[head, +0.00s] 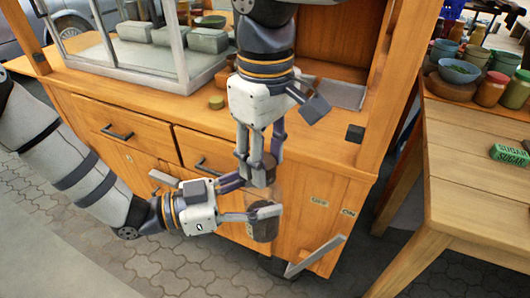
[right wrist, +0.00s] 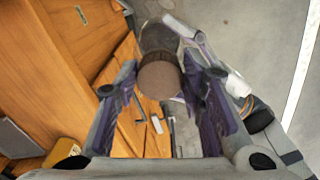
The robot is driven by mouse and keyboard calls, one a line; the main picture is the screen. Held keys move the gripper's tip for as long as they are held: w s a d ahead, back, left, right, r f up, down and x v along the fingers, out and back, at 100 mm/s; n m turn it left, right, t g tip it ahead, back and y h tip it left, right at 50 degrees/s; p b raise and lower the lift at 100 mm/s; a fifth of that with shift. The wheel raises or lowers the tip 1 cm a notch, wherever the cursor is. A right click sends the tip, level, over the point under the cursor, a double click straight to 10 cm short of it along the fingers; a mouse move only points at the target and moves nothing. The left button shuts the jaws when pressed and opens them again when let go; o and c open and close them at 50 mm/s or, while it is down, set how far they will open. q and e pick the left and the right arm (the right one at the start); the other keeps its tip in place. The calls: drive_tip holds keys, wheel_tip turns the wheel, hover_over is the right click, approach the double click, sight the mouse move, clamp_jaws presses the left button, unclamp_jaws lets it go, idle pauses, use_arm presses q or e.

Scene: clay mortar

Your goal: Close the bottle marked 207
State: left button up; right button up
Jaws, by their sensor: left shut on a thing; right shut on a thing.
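A clear glass bottle (head: 264,226) with dark brown contents is held upright in front of the wooden cabinet by my left gripper (head: 251,201), which is shut on it. My right gripper (head: 258,167) points down from above and is shut on a brown round lid (head: 263,174). The lid is right over the bottle's top; I cannot tell whether it is seated on it. In the right wrist view the brown lid (right wrist: 160,80) sits between the fingers, with the glass bottle (right wrist: 159,38) beyond it. No number is readable on the bottle.
The cabinet (head: 190,105) has drawers with handles and ON/OFF labels close behind the bottle. A small olive lid (head: 216,102) lies on its counter near a glass case (head: 130,75). A table (head: 475,180) at right carries bowls, jars and a green sugar packet (head: 509,154).

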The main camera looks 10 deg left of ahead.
drive_tip(key=shift+f, duration=0.3)
drive_tip(key=m, duration=0.6)
drive_tip(key=shift+s, duration=0.1)
drive_tip(key=m, duration=0.7)
drive_tip(key=shift+a, duration=0.25)
drive_tip(key=o, duration=0.7)
drive_tip(key=shift+r, duration=2.4)
drive_tip(key=shift+s, duration=0.1)
drive_tip(key=shift+c, duration=0.2)
